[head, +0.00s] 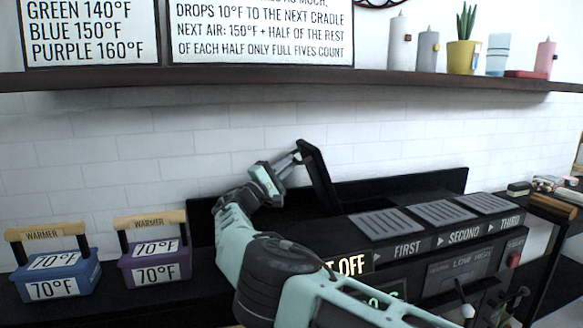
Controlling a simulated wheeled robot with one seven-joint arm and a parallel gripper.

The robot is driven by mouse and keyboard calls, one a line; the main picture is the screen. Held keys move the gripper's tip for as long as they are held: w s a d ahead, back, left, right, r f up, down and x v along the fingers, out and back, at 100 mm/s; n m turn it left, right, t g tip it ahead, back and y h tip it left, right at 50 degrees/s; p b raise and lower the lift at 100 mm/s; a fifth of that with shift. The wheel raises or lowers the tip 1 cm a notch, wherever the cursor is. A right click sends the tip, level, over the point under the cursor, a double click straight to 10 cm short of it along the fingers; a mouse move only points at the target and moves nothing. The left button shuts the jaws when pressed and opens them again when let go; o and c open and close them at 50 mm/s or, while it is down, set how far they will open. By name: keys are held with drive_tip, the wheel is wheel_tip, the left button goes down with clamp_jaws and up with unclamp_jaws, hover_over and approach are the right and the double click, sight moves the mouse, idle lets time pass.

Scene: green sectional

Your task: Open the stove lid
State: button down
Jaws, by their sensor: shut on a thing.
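The stove lid (319,178) is a dark, thin panel. It stands raised and tilted above the left part of the black stove (335,225), in front of the tiled wall. My gripper (297,155) is at the lid's upper left edge and is shut on it. My pale green arm reaches up from the bottom and hides part of the stove's front and left side. What lies under the lid cannot be made out.
Three grey grates (442,212) marked FIRST, SECOND and THIRD are on the stove's right. A blue warmer (85,272) and a purple warmer (183,265) with wooden handles stand left. A dark shelf (300,86) with candles and a potted plant (464,45) runs above.

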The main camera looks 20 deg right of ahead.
drive_tip(key=shift+f, duration=0.45)
drive_tip(key=c, duration=1.5)
unclamp_jaws()
drive_tip(key=shift+o, duration=0.2)
drive_tip(key=shift+r, duration=0.1)
drive_tip(key=shift+r, duration=0.1)
